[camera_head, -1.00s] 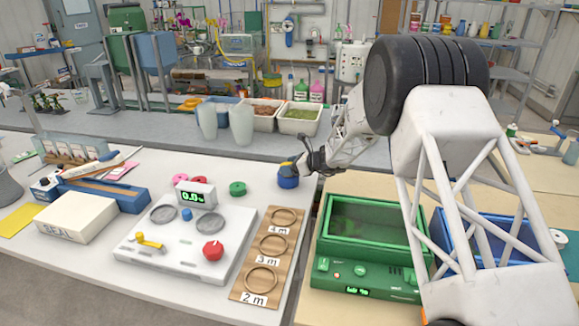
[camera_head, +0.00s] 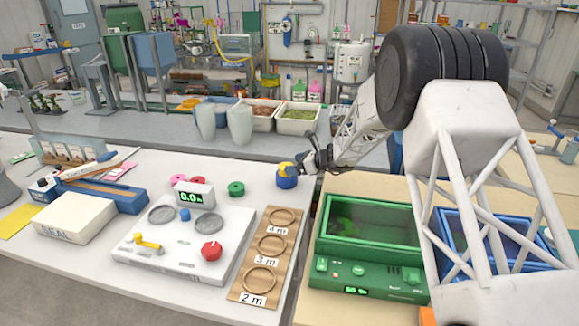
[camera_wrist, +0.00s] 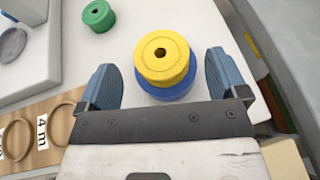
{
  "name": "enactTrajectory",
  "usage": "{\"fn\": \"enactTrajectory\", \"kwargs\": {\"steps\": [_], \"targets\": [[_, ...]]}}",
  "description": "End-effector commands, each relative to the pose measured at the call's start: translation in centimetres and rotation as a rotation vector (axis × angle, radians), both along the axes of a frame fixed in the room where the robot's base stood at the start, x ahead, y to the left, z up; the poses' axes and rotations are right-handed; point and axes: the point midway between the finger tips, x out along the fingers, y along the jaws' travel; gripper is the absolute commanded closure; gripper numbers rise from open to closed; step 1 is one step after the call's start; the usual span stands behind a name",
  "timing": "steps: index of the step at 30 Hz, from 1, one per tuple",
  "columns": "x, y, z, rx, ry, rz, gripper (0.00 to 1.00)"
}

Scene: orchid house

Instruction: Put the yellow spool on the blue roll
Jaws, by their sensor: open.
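The yellow spool (camera_wrist: 163,58) rests on top of the blue roll (camera_wrist: 172,94) on the white table. In the wrist view it looks flat and nearly centred, with the blue rim showing below it. My gripper (camera_wrist: 165,80) is open, with a blue finger on each side of the stack and a visible gap on both sides. In the head view my gripper (camera_head: 304,165) is at the right of the stack.
A green spool (camera_head: 236,188) and pink rolls (camera_head: 180,179) stand to the left. A board with rings (camera_head: 266,254) lies in front. A white device with a red knob (camera_head: 185,238) is at left, and a green box (camera_head: 370,235) at right.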

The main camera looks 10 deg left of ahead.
Motion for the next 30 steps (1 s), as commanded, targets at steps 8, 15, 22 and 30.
{"fn": "enactTrajectory", "kwargs": {"steps": [8,15,22,30], "targets": [[-0.8,-4.2,1.9,0.001,-0.002,-0.001,0.09],[-1.4,-6.8,2.9,0.000,0.000,-0.001,0.09],[-1.5,-7.7,3.3,0.000,0.000,0.000,0.09],[-1.5,-7.7,3.3,0.000,0.000,0.000,0.09]]}}
